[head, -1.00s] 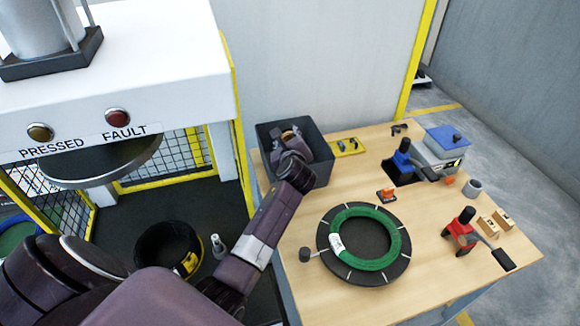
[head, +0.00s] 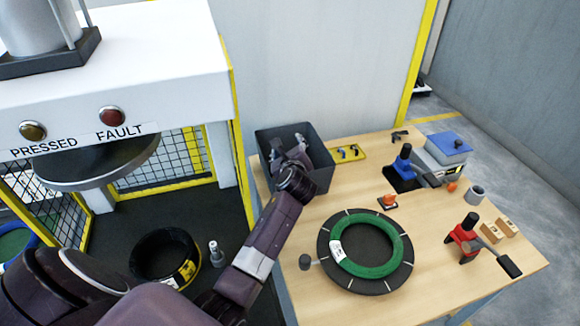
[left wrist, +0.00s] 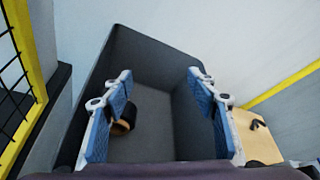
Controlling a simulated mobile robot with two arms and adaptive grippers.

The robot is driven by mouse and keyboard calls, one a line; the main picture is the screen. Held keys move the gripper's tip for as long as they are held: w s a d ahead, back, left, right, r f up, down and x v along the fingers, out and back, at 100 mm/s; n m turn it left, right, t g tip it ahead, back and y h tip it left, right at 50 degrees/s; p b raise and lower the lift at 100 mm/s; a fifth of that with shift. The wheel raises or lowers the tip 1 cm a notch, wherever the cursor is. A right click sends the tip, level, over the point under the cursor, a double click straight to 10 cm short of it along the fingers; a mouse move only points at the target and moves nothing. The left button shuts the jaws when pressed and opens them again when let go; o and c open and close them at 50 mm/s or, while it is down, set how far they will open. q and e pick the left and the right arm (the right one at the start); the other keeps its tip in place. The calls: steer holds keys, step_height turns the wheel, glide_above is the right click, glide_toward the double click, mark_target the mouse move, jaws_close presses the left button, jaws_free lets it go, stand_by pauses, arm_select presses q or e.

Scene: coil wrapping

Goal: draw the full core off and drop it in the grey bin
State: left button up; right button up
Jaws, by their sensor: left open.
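The grey bin (head: 322,180) stands at the table's back left corner, against the pale wall. My left gripper (head: 300,152) reaches over and into its mouth with the jaws apart and empty. In the left wrist view the two blue-padded fingers (left wrist: 160,76) are spread wide above the grey bin (left wrist: 172,55). The core (left wrist: 124,122), a short dark cylinder with a tan side, lies on the bin floor, partly behind the left finger. In the head view I cannot make the core out behind the gripper. My right gripper is not in view.
A green coil (head: 392,257) with a white label lies on a black round plate (head: 325,245). A blue-handled device (head: 403,160), a red-handled tool (head: 464,234) and a small yellow tray (head: 350,153) are on the table. A black ring (head: 145,248) lies under the press.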

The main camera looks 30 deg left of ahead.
arm_select(q)
steer(key=v, duration=1.2)
